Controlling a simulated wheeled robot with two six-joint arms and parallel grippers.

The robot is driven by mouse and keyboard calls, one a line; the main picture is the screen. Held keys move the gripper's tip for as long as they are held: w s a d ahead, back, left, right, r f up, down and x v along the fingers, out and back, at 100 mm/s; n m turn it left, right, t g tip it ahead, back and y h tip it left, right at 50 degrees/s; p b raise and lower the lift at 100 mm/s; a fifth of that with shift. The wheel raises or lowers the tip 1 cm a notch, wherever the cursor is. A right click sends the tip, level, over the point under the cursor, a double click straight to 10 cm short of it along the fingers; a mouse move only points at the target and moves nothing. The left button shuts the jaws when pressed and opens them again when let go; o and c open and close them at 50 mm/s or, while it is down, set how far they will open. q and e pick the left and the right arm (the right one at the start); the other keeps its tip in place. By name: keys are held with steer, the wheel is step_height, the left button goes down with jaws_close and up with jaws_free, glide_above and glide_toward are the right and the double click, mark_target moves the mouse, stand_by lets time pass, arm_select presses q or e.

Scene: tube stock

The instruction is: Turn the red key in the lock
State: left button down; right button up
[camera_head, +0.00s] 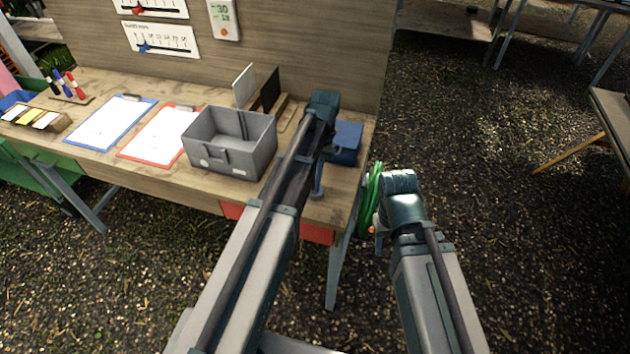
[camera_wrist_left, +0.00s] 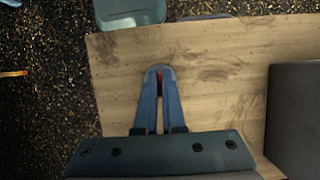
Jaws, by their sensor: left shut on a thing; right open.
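My left gripper (camera_head: 318,190) points down over the right end of the wooden workbench. In the left wrist view its blue fingers (camera_wrist_left: 160,78) are shut on a small red thing (camera_wrist_left: 160,74), which looks like the red key. Only a sliver of it shows between the fingertips; the rest is hidden. I cannot make out the lock in either view. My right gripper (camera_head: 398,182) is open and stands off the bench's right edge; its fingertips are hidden.
A grey bin (camera_head: 232,160) stands on the workbench (camera_head: 100,172) left of my left arm. A blue box (camera_head: 347,140) is behind the gripper. A green coil (camera_head: 370,205) hangs beside the bench end, near my right gripper. Red and blue clipboards lie further left.

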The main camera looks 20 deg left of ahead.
arm_select(q)
steer(key=c, duration=0.9)
jaws_free()
steer(key=shift+c, duration=0.2)
steer(key=shift+r, duration=0.15)
steer(key=p+v, duration=1.3)
steer(key=v, duration=0.1)
steer(key=s+d+f+m+t+b, duration=0.1)
steer(key=s+d, duration=0.2)
steer(key=s, duration=0.3)
steer(key=s+d+f+m+t+b, duration=0.1)
steer(key=s+d+f, duration=0.1)
steer(key=s, duration=0.5)
steer(key=s+d+f+m+t+y+b, duration=0.1)
steer(key=s+d+f+t, duration=0.1)
steer(key=s+d, duration=0.3)
steer(key=shift+s, duration=0.75)
